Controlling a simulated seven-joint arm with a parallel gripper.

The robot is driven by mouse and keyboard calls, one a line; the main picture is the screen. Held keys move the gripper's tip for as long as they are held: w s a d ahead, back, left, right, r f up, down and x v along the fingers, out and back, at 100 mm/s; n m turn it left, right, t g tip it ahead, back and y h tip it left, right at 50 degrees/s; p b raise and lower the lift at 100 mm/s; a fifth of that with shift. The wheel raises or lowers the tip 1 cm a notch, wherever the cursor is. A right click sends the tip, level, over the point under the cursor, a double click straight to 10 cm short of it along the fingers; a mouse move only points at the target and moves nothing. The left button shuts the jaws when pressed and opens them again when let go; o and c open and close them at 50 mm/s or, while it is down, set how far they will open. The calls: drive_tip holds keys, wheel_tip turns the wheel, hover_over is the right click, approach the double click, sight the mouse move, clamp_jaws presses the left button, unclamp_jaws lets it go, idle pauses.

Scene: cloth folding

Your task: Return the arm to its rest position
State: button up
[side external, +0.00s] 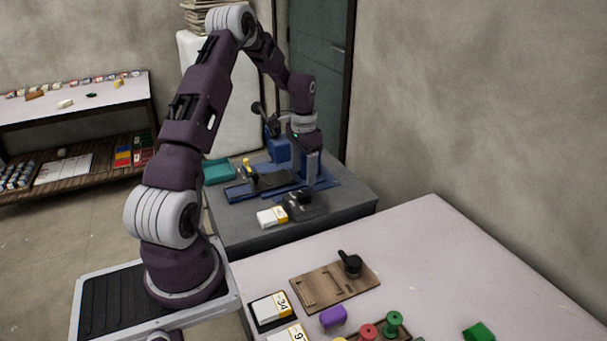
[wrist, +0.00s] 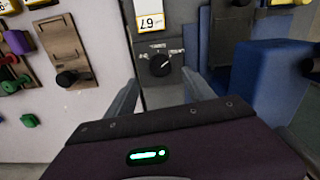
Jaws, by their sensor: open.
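My gripper (side external: 309,165) is at the end of my raised, bent arm, over the grey table behind the pale one. In the wrist view my gripper (wrist: 160,96) has its two grey fingers spread apart, with nothing held between them. Beyond the fingertips is a dark control box with a black knob (wrist: 160,64). The box also shows in the side view (side external: 318,207), below and in front of the gripper. How high the fingertips are above the table is hard to tell.
A blue fixture (side external: 240,191) stands on the grey table close to my gripper, with a white-and-yellow numbered block (side external: 271,217) in front. The pale table (side external: 450,260) holds a brown board (side external: 322,288), a purple block (side external: 333,317) and a green block (side external: 479,332). Its right part is mostly clear.

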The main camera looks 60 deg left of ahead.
drive_tip(key=s+d+r+t+y, duration=0.2)
drive_tip(key=s+d+r, duration=0.1)
drive_tip(key=d+r, duration=1.6)
drive_tip(key=s+d+r+m+t+h, duration=0.1)
drive_tip(key=s+d+r+t+h, duration=0.1)
drive_tip(key=s+d, duration=1.1)
drive_tip(key=s+t, duration=0.1)
drive_tip(key=s, duration=0.3)
drive_tip(key=shift+s+d+r+t, duration=0.15)
drive_tip(key=shift+d+r+t, duration=0.1)
drive_tip(key=shift+r+t, duration=0.1)
